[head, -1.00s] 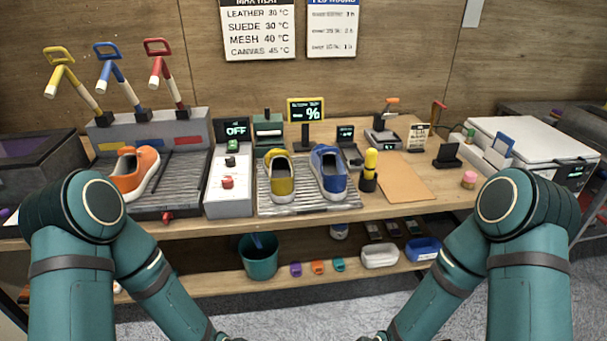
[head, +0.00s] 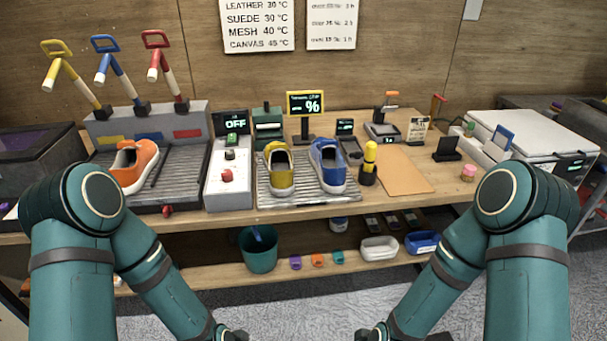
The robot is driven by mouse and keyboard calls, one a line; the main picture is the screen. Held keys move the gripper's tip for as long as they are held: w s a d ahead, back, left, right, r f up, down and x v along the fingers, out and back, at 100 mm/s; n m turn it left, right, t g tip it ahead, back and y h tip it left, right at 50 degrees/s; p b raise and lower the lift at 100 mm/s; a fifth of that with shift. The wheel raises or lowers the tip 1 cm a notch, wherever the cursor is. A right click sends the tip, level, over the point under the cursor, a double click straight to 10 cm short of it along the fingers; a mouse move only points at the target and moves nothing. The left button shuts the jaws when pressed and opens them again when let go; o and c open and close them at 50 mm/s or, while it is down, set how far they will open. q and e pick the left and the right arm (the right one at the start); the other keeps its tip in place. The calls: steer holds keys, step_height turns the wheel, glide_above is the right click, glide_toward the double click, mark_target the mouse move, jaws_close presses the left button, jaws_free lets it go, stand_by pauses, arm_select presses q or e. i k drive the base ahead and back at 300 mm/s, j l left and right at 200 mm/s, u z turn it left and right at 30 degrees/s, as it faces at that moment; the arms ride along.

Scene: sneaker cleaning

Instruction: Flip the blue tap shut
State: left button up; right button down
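The blue tap (head: 113,68) stands in the middle of three taps on the grey block at the back left of the bench. Its blue loop handle is raised at the top, and its white-tipped spout slants down to the left. The yellow tap (head: 68,72) is on its left and the red tap (head: 165,68) on its right, both in a similar pose. My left gripper (head: 232,335) and my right gripper (head: 372,335) show only partly at the bottom edge, far below the taps. Their fingers are too cut off to judge.
Below the taps is a ribbed drain tray (head: 185,180) with an orange shoe (head: 134,165) on it. A white control box (head: 229,190) with a red knob stands beside it. Yellow (head: 279,170) and blue (head: 328,168) shoes sit on a rack. My arms hang in front of the bench.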

mark_target(254, 228)
steer(key=i+l+z, duration=0.1)
steer(key=i, duration=0.35)
steer(key=i+l+z, duration=0.1)
steer(key=i, duration=0.3)
